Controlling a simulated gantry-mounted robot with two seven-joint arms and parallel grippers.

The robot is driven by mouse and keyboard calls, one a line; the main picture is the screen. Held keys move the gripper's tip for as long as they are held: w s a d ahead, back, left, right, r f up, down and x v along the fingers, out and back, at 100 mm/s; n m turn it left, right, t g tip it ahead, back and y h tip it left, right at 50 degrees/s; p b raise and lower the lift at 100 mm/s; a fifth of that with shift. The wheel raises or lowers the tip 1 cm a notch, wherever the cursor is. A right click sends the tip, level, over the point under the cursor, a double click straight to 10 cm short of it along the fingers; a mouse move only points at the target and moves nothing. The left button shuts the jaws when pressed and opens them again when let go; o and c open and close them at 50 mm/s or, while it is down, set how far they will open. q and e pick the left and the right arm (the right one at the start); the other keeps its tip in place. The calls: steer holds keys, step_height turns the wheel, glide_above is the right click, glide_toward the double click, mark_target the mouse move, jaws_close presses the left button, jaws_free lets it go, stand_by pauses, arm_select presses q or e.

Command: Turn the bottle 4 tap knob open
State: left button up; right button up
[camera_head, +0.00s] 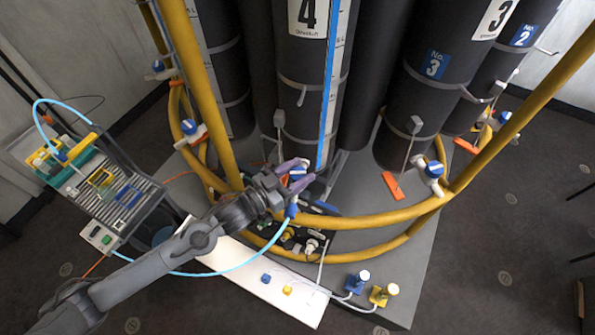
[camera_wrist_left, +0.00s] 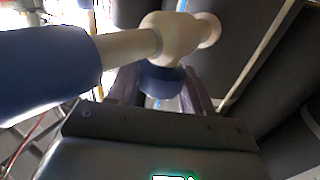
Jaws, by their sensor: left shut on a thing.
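Bottle 4 (camera_head: 307,55) is a tall dark cylinder with a white "4" label at the top middle of the head view. The tap knob (camera_head: 298,172) is blue and white, at the yellow rail in front of this bottle. My left gripper (camera_head: 301,175) reaches it from the lower left and is shut on it. In the left wrist view the blue knob (camera_wrist_left: 162,80) sits between my fingers, below a cream valve body (camera_wrist_left: 172,35). The fingers partly hide the knob. My right gripper is not in view.
The yellow tube rail (camera_head: 380,219) curves around the bottles. Other blue-knobbed taps (camera_head: 434,170) sit on it. A blue hose (camera_head: 240,263) hangs below my arm. A white board (camera_head: 262,285) lies in front. A cart with colored tools (camera_head: 110,190) stands at left.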

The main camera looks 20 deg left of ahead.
arm_select(q)
steer(key=n+t+y+p, duration=0.1)
steer(key=y, duration=0.1)
steer(key=n+t+y+p, duration=0.1)
steer(key=n+y, duration=0.1)
steer(key=y, duration=0.1)
steer(key=shift+d+r+n, duration=0.1)
steer(key=shift+n, duration=0.2)
steer(key=shift+n+y+p, duration=0.8)
steer(key=shift+n+y, duration=0.2)
steer(key=shift+y, duration=1)
steer(key=o, duration=0.9)
steer(key=shift+o, duration=0.2)
steer(key=shift+s, duration=0.1)
steer(key=shift+s, duration=0.3)
steer(key=s, duration=1)
